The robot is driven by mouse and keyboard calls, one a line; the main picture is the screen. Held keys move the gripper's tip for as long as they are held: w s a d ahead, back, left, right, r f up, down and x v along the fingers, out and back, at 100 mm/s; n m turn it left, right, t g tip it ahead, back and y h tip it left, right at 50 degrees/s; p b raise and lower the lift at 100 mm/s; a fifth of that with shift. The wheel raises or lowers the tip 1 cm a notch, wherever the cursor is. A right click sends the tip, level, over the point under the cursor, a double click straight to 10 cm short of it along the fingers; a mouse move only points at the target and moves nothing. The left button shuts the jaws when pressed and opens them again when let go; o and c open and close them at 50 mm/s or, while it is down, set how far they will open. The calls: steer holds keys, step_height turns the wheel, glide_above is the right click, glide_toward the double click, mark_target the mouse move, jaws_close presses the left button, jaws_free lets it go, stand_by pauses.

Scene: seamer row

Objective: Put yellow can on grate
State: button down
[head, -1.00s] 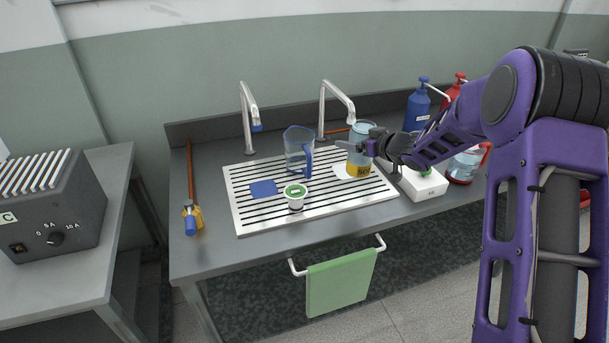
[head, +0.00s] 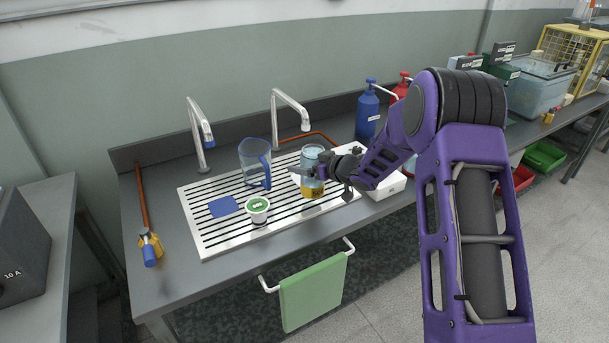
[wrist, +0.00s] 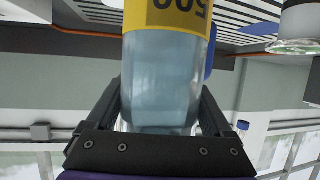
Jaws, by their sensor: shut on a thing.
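The thing with the yellow band is a clear, bluish jar (head: 312,160), with a yellow label reading "500" that also shows in the wrist view (wrist: 178,15). My gripper (head: 318,173) comes from the right and is shut around the jar's upper part. In the wrist view the jar (wrist: 163,75) sits between both fingers and appears upside down. The grate (head: 215,243) is a white board with black slots on the counter. The jar is upright over the grate's right part. I cannot tell whether its base touches the slats.
On the grate stand a clear jug with a blue handle (head: 255,163), a green-lidded cup (head: 258,211) and a flat blue square (head: 223,206). Two taps (head: 201,140) (head: 288,105) rise behind. A white box (head: 388,187) and a blue bottle (head: 367,112) are to the right.

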steer(key=shift+f, duration=1.4)
steer(key=shift+f, duration=0.1)
steer(key=shift+f+b, duration=0.15)
steer(key=shift+b, duration=0.15)
jaws_free()
steer(key=shift+r, duration=0.3)
steer(key=p+v, duration=0.1)
steer(key=v, duration=1.1)
steer(key=shift+f, duration=0.1)
